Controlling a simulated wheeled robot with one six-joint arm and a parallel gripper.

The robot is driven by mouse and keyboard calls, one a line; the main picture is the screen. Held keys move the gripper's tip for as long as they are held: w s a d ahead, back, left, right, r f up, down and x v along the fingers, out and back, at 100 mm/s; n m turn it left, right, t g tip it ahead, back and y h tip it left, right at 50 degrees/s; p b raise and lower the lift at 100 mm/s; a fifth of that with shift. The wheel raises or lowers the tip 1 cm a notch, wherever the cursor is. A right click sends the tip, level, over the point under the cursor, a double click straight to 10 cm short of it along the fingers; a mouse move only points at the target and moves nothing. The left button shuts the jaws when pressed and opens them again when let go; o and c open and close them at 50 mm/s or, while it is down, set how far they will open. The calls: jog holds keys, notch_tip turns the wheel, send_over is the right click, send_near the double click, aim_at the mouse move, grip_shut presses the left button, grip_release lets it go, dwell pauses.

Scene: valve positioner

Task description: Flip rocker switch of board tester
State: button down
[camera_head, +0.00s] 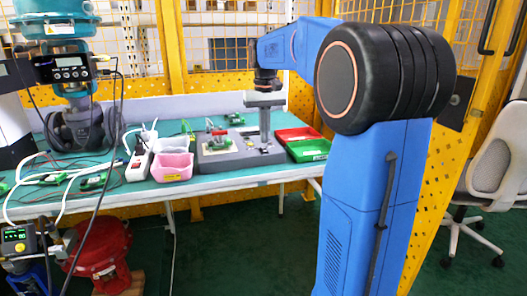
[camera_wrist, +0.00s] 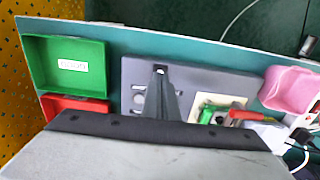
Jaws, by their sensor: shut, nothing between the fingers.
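The board tester is a grey flat base (camera_head: 240,158) on the green table. In the wrist view, the base (camera_wrist: 205,80) carries a cream pad (camera_wrist: 225,101) with a green board (camera_wrist: 207,115) and a red-handled clamp (camera_wrist: 245,114). My gripper (camera_head: 265,141) points down over the right part of the base in the head view. Its fingers are shut and empty. A small dark spot shows at the fingertips. I cannot tell whether it is the rocker switch, or whether they touch it.
Green (camera_head: 308,150) and red (camera_head: 298,134) trays stand right of the tester. A pink bin (camera_head: 172,164) and a white power strip (camera_head: 139,163) stand left of it. Loose boards and cables lie farther left. A yellow mesh fence (camera_head: 360,12) runs behind the table.

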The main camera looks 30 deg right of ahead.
aim_at(264, 152)
jog(key=shift+r, duration=1.95)
jog(key=s+a+f+n+t, duration=0.1)
jog(key=s+a+f, duration=0.2)
jog(key=s+a, duration=0.35)
jog(key=s+a+f+n+t, duration=0.1)
jog(key=s+a+f, duration=0.25)
jog(key=s, duration=0.55)
jog(key=s+a+f+n+t, duration=0.1)
jog(key=s+a+f, duration=0.4)
jog(key=s+f, duration=0.8)
jog(key=shift+s+a+t, duration=0.4)
jog(key=shift+s+t, duration=0.5)
